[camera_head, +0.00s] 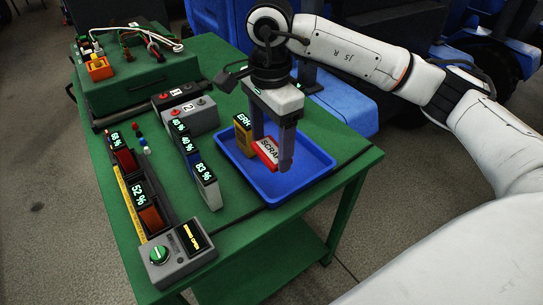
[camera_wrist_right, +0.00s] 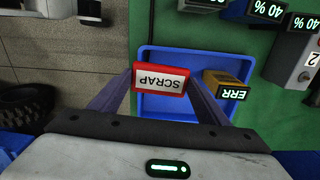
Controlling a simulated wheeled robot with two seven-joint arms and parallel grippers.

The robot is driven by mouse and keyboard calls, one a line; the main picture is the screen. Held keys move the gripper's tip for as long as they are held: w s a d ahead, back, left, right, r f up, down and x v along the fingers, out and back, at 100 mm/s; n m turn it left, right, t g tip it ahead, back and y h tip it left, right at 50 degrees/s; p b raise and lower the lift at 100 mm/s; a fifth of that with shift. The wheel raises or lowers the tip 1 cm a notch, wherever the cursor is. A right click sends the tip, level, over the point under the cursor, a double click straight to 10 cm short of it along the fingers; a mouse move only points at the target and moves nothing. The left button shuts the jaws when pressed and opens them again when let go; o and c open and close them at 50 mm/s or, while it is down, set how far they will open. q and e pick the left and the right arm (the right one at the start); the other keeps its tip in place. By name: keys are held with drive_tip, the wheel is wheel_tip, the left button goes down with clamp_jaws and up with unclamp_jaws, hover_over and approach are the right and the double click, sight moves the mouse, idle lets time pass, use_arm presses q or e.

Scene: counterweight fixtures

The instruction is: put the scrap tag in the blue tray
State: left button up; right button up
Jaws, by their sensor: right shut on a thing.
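The scrap tag (camera_head: 268,152) is a red block with a white label reading SCRAP. My right gripper (camera_head: 274,160) is shut on it and holds it over the blue tray (camera_head: 305,176). The red tag (camera_wrist_right: 160,78) also shows between the two fingers in the right wrist view, with the blue tray (camera_wrist_right: 190,54) behind it. I cannot tell whether the tag touches the tray floor. A yellow block with an ERR display (camera_head: 243,136) is in the tray, just left of the tag. My left gripper is not in view.
Left of the tray stand several blocks with percent displays (camera_head: 205,185). The tray's right part is free.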

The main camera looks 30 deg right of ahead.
drive_tip(key=w+d+f+m, duration=0.25)
drive_tip(key=d+m, duration=0.35)
drive_tip(key=m, duration=1.1)
drive_tip(key=f, duration=0.9)
drive_tip(key=shift+w+d+f+p, duration=0.15)
drive_tip(key=shift+d+f+p, duration=0.15)
drive_tip(key=shift+p, duration=0.1)
drive_tip(key=shift+f, duration=0.1)
drive_tip(key=o, duration=1.1)
drive_tip(key=shift+o, duration=0.2)
wheel_tip(320, 180, up, 12)
drive_tip(key=shift+b, duration=0.3)
